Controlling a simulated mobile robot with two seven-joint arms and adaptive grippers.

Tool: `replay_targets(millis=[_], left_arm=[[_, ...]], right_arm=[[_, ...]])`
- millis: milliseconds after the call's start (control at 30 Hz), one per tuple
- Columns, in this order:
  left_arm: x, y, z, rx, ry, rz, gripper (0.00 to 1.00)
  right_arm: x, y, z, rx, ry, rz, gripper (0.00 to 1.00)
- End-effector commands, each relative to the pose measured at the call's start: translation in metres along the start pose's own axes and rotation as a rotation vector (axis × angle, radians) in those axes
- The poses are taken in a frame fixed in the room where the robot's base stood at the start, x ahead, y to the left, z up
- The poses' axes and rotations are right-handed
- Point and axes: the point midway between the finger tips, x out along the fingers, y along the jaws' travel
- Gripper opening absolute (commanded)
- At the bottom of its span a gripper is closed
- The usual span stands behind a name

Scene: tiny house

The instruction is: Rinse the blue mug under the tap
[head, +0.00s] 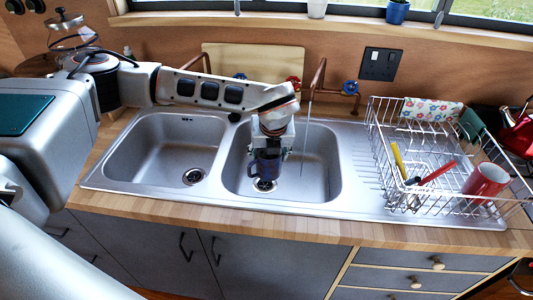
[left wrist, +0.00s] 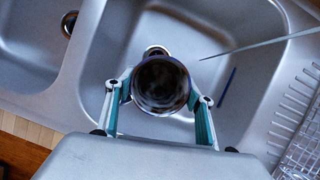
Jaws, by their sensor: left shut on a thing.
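My left gripper (head: 268,150) reaches down over the right sink basin (head: 325,178) and is shut on the blue mug (head: 265,169). In the left wrist view the gripper's two fingers (left wrist: 160,108) clasp the mug (left wrist: 160,86) from both sides. Its round opening faces that camera and its inside looks dark. The copper tap (head: 318,76) stands behind the right basin. A thin stream of water (head: 305,140) falls from it into the basin, to the right of the mug and apart from it. My right gripper is not in view.
The left basin (head: 165,150) is empty. A wire dish rack (head: 440,208) with a red mug (head: 486,181) stands on the drainer at the right. Red (head: 294,84) and blue (head: 351,87) tap handles sit near the tap. A wooden board (head: 250,62) leans behind the sink.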

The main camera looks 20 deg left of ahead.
Motion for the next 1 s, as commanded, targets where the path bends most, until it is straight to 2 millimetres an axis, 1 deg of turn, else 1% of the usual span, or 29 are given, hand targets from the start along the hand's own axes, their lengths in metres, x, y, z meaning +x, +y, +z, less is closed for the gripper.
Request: replay_targets(millis=[33,667,933,1000], left_arm=[[0.001,-0.005,0.002,0.0,-0.001,-0.001,0.23],[0.023,-0.052,0.027,0.0,-0.001,-0.001,0.23],[0.032,-0.072,0.037,-0.001,0.0,-0.001,0.23],[0.036,-0.077,0.04,-0.001,-0.002,-0.001,0.23]], right_arm=[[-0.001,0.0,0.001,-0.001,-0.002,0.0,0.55],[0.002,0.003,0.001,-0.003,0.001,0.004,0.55],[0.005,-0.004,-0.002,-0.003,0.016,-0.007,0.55],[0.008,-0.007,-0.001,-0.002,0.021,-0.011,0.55]])
